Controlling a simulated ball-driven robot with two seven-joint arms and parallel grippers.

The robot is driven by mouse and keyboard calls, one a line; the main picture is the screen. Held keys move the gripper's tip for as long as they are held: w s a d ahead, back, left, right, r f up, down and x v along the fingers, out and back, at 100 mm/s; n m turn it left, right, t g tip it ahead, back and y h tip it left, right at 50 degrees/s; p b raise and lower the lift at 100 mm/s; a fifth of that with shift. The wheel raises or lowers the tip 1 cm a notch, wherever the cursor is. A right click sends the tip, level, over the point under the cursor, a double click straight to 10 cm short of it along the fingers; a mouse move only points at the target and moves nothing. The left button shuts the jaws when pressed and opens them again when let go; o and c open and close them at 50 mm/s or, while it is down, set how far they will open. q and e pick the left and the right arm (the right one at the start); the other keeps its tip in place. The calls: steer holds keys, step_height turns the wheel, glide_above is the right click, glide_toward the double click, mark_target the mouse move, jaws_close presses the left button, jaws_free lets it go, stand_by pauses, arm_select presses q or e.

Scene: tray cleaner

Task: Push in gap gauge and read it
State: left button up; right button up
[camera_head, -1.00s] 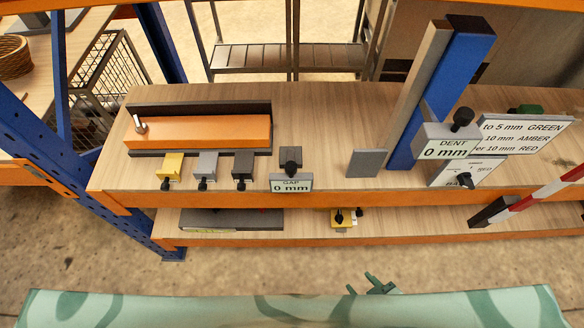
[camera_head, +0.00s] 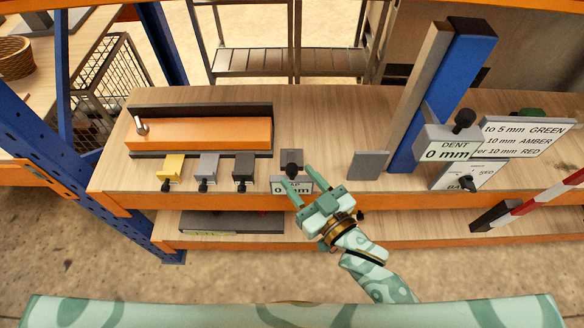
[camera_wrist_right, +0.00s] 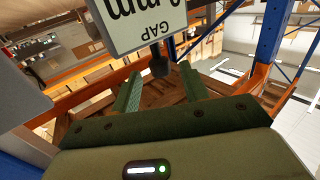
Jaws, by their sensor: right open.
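In the right wrist view the label (camera_wrist_right: 140,22) shows upside down, and the black knob (camera_wrist_right: 159,65) hangs beyond and between the two open fingers (camera_wrist_right: 163,95). I see no contact with the knob. My left gripper is not in view.
Yellow, grey and black blocks with knobs (camera_head: 243,168) stand left of the gauge. Behind them is an orange bar in a dark frame (camera_head: 200,134). A dent gauge (camera_head: 449,146) sits on a blue upright at the right. A colour-limit sign (camera_head: 526,136) stands beyond it.

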mark_target(295, 175)
steer(key=shift+x, duration=1.95)
jaws_close()
steer(key=w, duration=0.5)
steer(key=shift+w+p, duration=0.2)
steer(key=shift+p, duration=0.15)
steer(key=shift+r, duration=0.1)
